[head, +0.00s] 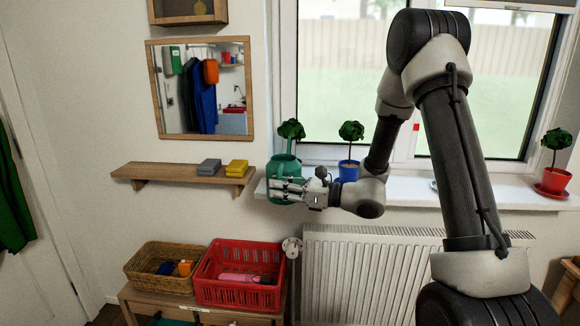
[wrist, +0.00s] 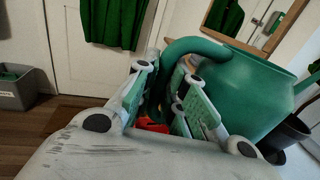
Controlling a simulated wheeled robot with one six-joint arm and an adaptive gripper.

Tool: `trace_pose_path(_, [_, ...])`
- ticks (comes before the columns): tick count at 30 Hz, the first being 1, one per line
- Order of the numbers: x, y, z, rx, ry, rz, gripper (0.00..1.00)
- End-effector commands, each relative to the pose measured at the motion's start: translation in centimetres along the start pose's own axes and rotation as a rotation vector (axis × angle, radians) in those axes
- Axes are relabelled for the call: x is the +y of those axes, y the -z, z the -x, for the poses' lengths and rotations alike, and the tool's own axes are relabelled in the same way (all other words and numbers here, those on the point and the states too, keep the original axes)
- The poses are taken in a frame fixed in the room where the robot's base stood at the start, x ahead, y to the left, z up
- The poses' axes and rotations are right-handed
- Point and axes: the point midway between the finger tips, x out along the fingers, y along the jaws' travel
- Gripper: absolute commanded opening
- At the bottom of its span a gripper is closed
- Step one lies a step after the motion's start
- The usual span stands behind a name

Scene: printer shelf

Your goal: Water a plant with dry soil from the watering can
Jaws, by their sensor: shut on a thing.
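My gripper (head: 292,189) is shut on the handle of the green watering can (head: 284,166), held upright in front of the left end of the windowsill. In the wrist view the can (wrist: 245,92) is at right, with its curved handle (wrist: 192,47) between the fingers (wrist: 165,95). A plant (head: 291,129) shows above the can; its pot is mostly hidden in the head view. A plant in a blue pot (head: 348,172) stands just right of the can, its soil looking light brown. A plant in a red pot (head: 552,182) stands at the far right; its soil is unclear.
The white windowsill (head: 480,193) is mostly clear between the blue and red pots. Below are a radiator (head: 350,275), a red crate (head: 208,288) and a wicker basket (head: 150,280). A wooden shelf (head: 150,170) holds grey and yellow blocks, under a mirror (head: 150,110).

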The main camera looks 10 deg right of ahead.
Motion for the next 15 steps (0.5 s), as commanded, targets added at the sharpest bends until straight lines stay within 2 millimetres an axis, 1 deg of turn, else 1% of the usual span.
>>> trace_pose_path(1, [0.0, -0.6, 0.0, -0.005, 0.0, 0.007, 0.0])
trace_pose_path(6, [0.0, -2.2, 0.0, -0.005, -0.001, 0.007, 0.0])
trace_pose_path(15, [0.0, -4.6, 0.0, -0.004, -0.001, 0.005, 0.0])
